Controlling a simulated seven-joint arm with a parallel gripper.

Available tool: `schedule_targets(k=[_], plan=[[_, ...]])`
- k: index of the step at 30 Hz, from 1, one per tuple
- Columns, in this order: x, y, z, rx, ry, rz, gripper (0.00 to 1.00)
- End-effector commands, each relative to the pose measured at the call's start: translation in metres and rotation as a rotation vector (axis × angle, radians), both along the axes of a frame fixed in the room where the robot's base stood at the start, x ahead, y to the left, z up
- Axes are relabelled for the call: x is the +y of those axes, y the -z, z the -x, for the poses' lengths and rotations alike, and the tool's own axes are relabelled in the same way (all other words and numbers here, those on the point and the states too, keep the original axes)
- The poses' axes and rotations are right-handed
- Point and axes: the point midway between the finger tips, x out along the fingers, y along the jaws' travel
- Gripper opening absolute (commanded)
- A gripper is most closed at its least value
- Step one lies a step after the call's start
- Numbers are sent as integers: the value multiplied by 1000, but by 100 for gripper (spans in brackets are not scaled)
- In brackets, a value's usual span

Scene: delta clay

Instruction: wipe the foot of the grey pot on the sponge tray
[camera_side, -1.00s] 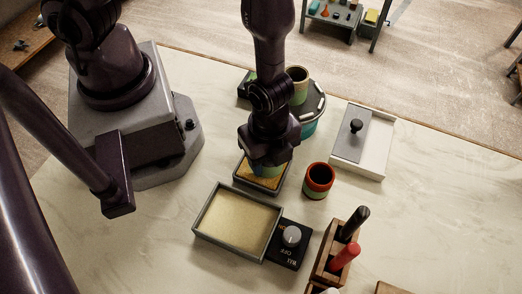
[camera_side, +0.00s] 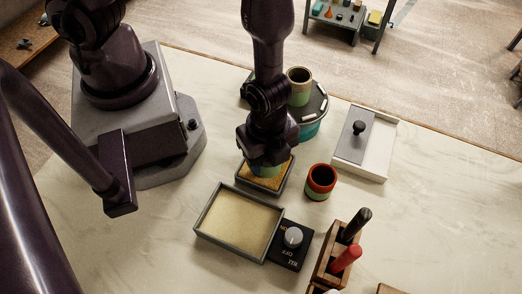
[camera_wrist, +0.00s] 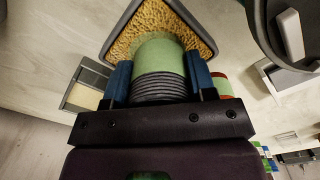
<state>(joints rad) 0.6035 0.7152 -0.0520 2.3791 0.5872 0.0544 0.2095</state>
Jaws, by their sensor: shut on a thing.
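The pot (camera_wrist: 160,57) has a grey ridged upper part and a pale green lower part. My gripper (camera_wrist: 159,76) is shut on it, with a blue finger on each side. The sponge tray (camera_side: 264,192) is a small dark-rimmed tray with a porous tan sponge. In the wrist view the sponge (camera_wrist: 150,20) lies directly beyond the pot's green end. The pot's green end (camera_side: 266,170) is over the sponge in the side view and looks to be at its surface. The exact contact is hidden, and my gripper covers the pot's upper part from the side.
A larger wax tray (camera_side: 238,222) with a knob box (camera_side: 292,240) stands in front. A red-and-green pot (camera_side: 320,182) stands close right. Behind are a round turntable (camera_side: 313,118) with a tan-and-green pot (camera_side: 299,88), and a white lidded box (camera_side: 376,150). A wooden tool rack (camera_side: 331,255) is front right.

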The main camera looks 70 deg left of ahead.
Motion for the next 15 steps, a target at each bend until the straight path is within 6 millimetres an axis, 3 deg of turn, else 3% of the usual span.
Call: schedule_targets(k=[7, 15], plan=[[-10, 0, -10, 1, 1, -2, 33], [4, 1, 3, 1, -1, -3, 33]])
